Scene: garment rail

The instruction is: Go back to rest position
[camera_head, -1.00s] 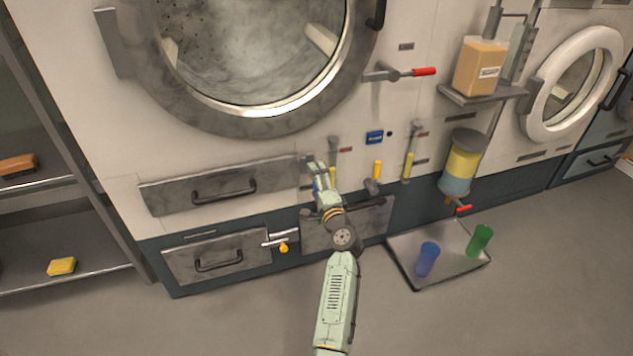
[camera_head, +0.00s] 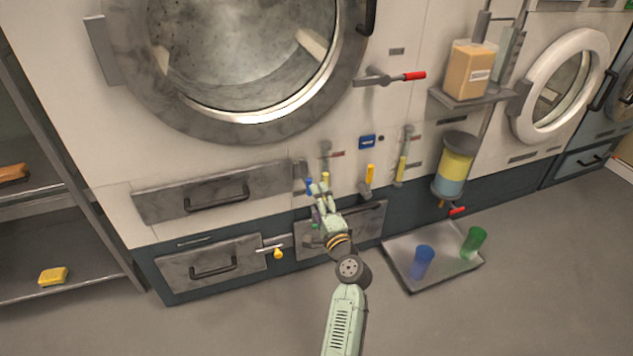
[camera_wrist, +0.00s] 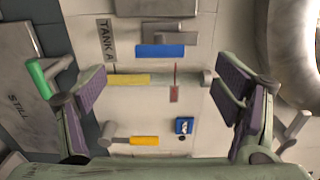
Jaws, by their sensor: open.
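My gripper (camera_head: 318,192) is in front of the white machine panel, just above the lower middle drawer (camera_head: 362,225). In the wrist view its two purple-padded fingers (camera_wrist: 165,92) are spread wide with nothing held between them. Past the fingertips, that view shows a lever with a yellow grip (camera_wrist: 128,80), a blue-gripped handle (camera_wrist: 160,51) and a "TANK A" label (camera_wrist: 106,40). Below them are another yellow-gripped lever (camera_wrist: 144,141) and a small blue tag (camera_wrist: 184,125). A green-gripped handle (camera_wrist: 40,78) lies beyond the left finger. I cannot tell the exact gap to the panel.
A tray (camera_head: 405,278) on the floor at right holds a blue cup (camera_head: 422,262) and a green cup (camera_head: 473,242). A red-handled valve (camera_head: 414,76) and a bottle shelf (camera_head: 465,99) jut from the machine. A shelf rack (camera_head: 75,262) stands at left. The front floor is clear.

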